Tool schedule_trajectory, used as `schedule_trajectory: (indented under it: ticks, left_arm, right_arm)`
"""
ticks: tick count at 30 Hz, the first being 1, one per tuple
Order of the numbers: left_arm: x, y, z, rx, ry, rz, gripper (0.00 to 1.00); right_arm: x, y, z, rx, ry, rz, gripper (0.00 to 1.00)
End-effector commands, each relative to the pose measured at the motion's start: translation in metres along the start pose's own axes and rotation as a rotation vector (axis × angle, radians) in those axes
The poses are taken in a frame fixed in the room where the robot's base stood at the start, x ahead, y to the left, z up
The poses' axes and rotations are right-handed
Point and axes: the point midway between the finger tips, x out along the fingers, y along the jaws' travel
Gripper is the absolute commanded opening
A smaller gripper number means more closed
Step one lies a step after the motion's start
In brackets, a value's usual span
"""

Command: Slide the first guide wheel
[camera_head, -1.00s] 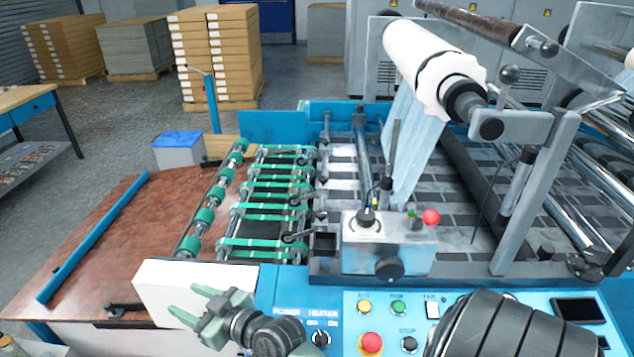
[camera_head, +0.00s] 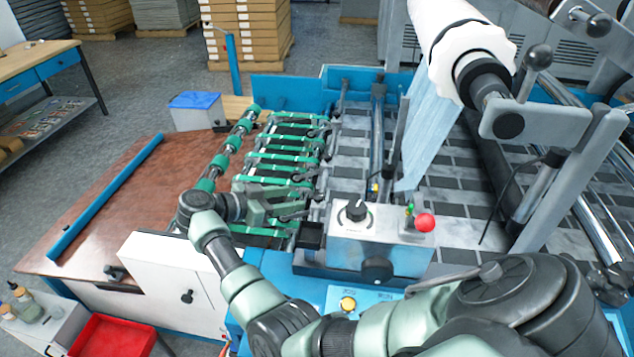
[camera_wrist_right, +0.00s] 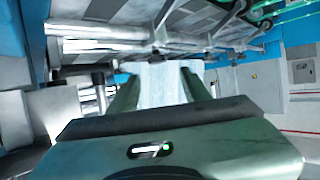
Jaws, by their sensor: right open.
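A row of green wheels (camera_head: 220,163) sits on a slanted shaft at the left of the green belts (camera_head: 285,157). Small dark arms (camera_head: 326,138) stand along a rail at the belts' right side; I cannot tell which part is the first guide wheel. My right gripper (camera_head: 285,203) reaches in over the near end of the belts, pointing right, beside the nearest arms. In the right wrist view its two green fingers (camera_wrist_right: 160,88) are apart, with a pale surface showing beyond them and the rail with its brackets above. Contact cannot be made out. My left gripper is not in view.
A grey control box (camera_head: 380,240) with a red button stands just right of my gripper. The brown table (camera_head: 130,215) at left is mostly clear. A film roll (camera_head: 465,50) hangs at upper right.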

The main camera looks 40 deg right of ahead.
Motion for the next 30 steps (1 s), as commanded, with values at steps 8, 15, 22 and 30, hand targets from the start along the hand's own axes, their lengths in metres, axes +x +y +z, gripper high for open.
schedule_trajectory:
  ticks: [8, 15, 22, 30]
  left_arm:
    - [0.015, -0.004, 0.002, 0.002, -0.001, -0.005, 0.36]
    - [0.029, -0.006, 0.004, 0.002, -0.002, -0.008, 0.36]
    - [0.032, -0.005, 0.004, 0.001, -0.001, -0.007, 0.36]
    - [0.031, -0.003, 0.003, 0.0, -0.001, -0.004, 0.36]
  right_arm:
    - [0.035, 0.004, 0.005, -0.008, -0.007, 0.017, 0.48]
    - [0.068, 0.003, 0.004, -0.007, -0.007, 0.015, 0.48]
    - [0.077, 0.003, 0.003, -0.008, -0.008, 0.013, 0.48]
    - [0.077, 0.003, 0.002, -0.008, -0.008, 0.013, 0.23]
